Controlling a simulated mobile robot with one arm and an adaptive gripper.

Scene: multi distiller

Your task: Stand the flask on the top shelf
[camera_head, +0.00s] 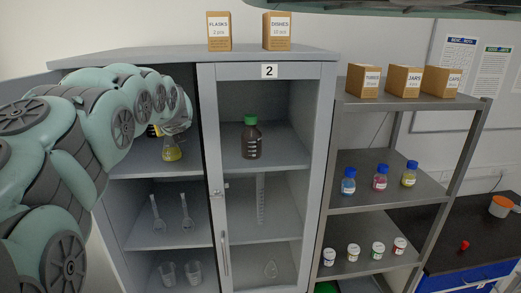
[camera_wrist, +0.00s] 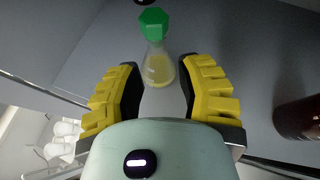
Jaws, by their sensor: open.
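The flask (camera_head: 171,152) is a clear conical flask with yellow liquid, upright at the top shelf (camera_head: 140,170) of the cabinet's left bay. In the wrist view the flask (camera_wrist: 160,69) has a green cap and stands just beyond and between my fingertips. My gripper (camera_wrist: 157,90) is open, with gaps between its yellow-backed fingers and the flask. In the head view my gripper (camera_head: 156,131) shows only in part, and my arm hides the flask's top. The flask's base appears to meet the shelf.
A brown bottle (camera_head: 251,139) with a green cap stands right of the flask, behind the door marked 2 (camera_head: 269,71); it also shows in the wrist view (camera_wrist: 298,117). Glassware (camera_head: 184,212) fills lower shelves. An open rack (camera_head: 357,190) with bottles and jars stands at right.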

